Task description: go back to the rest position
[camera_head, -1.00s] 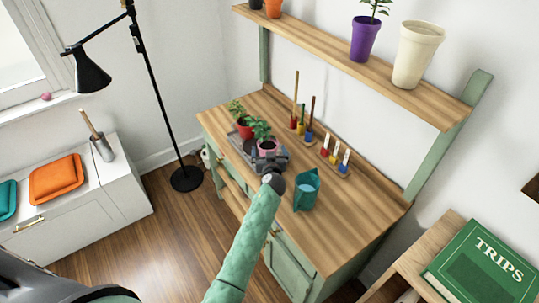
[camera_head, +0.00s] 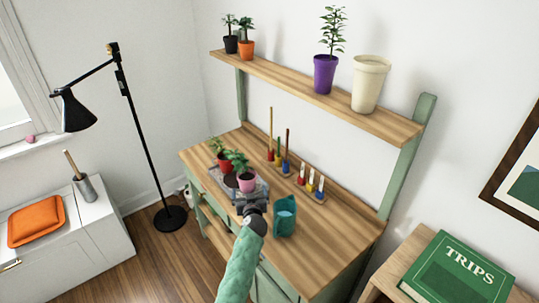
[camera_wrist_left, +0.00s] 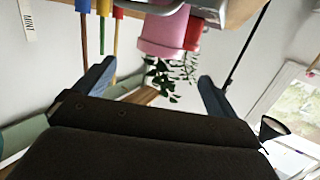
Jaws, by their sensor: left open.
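My left gripper (camera_head: 254,208) is at the front edge of the green workbench's wooden top (camera_head: 330,232), beside a grey tray (camera_head: 262,190) with potted plants. In the left wrist view its two blue-grey fingers (camera_wrist_left: 155,88) are spread apart with nothing held between them. A pink pot (camera_head: 247,183) with a leafy plant stands in the tray just beyond the gripper; it also shows in the left wrist view (camera_wrist_left: 162,35). A red pot (camera_head: 223,162) stands behind it. My right gripper is not in view.
A teal container (camera_head: 285,216) stands close to the right of the gripper. Racks of coloured tools (camera_head: 285,165) and labelled markers (camera_head: 311,185) lie behind. A shelf (camera_head: 300,92) with pots overhangs the bench. A black floor lamp (camera_head: 145,140) stands left. The bench's right part is clear.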

